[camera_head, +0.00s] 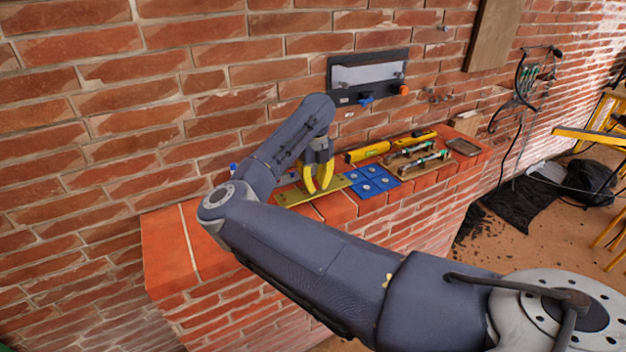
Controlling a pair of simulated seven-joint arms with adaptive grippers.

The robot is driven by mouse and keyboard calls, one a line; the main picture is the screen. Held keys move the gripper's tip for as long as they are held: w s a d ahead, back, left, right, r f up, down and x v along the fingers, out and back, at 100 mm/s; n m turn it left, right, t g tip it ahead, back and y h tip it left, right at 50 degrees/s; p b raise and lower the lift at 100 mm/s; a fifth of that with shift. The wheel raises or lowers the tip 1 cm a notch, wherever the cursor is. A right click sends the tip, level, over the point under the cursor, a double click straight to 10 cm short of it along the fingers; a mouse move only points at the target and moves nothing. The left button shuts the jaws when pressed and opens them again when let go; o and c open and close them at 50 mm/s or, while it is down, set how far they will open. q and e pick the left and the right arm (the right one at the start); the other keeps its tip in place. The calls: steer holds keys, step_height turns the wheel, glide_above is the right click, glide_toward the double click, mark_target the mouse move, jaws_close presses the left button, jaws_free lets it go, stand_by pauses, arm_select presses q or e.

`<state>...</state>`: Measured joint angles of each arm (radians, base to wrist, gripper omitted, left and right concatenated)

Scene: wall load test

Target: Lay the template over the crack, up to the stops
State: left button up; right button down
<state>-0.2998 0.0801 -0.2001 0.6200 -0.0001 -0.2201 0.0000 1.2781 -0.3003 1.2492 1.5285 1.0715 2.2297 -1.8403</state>
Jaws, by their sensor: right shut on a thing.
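The template, a flat olive-yellow plate (289,196), is at the top of the brick ledge, near the wall. My right gripper (319,190), with yellow fingers, points down and is shut on the plate. I cannot tell whether the plate touches the ledge or is just above it. A pale line (189,238) crosses the ledge left of the plate; I cannot tell whether it is the crack. I cannot make out the stops; my right arm hides part of the ledge. My left gripper is not in view.
Blue squares (371,181) lie right of the plate. Beyond are a yellow level (368,152), tools (425,163) and a small tray (463,147). The ledge's left end (165,250) is clear.

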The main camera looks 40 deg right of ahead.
mark_target(315, 207)
steer(key=shift+f, duration=2.35)
steer(key=shift+f, duration=0.7)
steer(key=c, duration=1)
jaws_free()
steer(key=shift+o, duration=0.2)
steer(key=shift+r, duration=0.1)
steer(key=shift+r, duration=3.35)
